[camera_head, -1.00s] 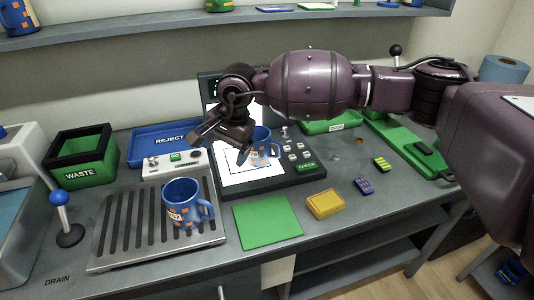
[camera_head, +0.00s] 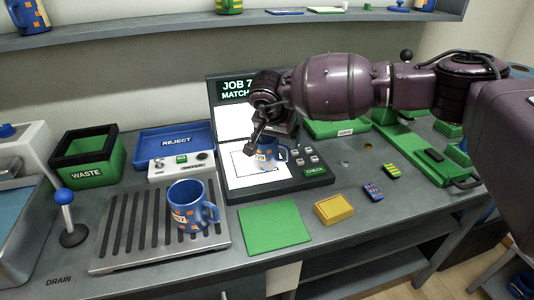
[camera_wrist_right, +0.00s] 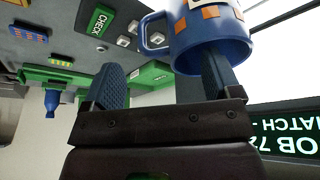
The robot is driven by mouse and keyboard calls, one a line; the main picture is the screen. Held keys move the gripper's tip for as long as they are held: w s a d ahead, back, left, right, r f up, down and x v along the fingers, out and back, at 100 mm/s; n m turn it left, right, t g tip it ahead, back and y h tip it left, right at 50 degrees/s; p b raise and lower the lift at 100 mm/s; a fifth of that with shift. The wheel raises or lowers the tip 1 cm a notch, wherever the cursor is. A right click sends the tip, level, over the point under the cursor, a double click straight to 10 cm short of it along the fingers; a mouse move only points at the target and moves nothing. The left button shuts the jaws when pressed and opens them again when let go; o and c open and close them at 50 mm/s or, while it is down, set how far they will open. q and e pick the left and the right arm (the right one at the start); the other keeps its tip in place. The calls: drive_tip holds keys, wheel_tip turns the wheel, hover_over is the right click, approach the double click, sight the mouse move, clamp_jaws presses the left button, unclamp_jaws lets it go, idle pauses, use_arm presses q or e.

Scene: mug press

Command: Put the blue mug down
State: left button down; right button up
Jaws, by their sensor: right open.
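A blue mug with orange squares and a number label (camera_head: 268,158) stands upright on the white pad of the checking station (camera_head: 240,181). My right gripper (camera_head: 257,140) is open just above and beside its rim, partly hiding it. In the right wrist view, the spread fingers (camera_wrist_right: 163,82) show with the mug (camera_wrist_right: 207,50) at the right finger; I cannot tell whether that finger is inside the mouth or in front of it. A second blue mug (camera_head: 188,210) with orange squares stands on the slatted drain rack (camera_head: 112,266). My left gripper is out of view.
A green mat (camera_head: 273,229), a yellow block (camera_head: 333,209) and two small patterned pieces lie at the front. A blue reject tray (camera_head: 155,143) and green waste bin (camera_head: 88,158) stand left. The station's upright screen (camera_head: 236,92) is close behind the gripper.

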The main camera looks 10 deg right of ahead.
sight(281, 146)
drive_tip(key=x, duration=0.5)
drive_tip(key=shift+r, duration=0.1)
drive_tip(key=c, duration=1.4)
drive_tip(key=shift+r, duration=0.2)
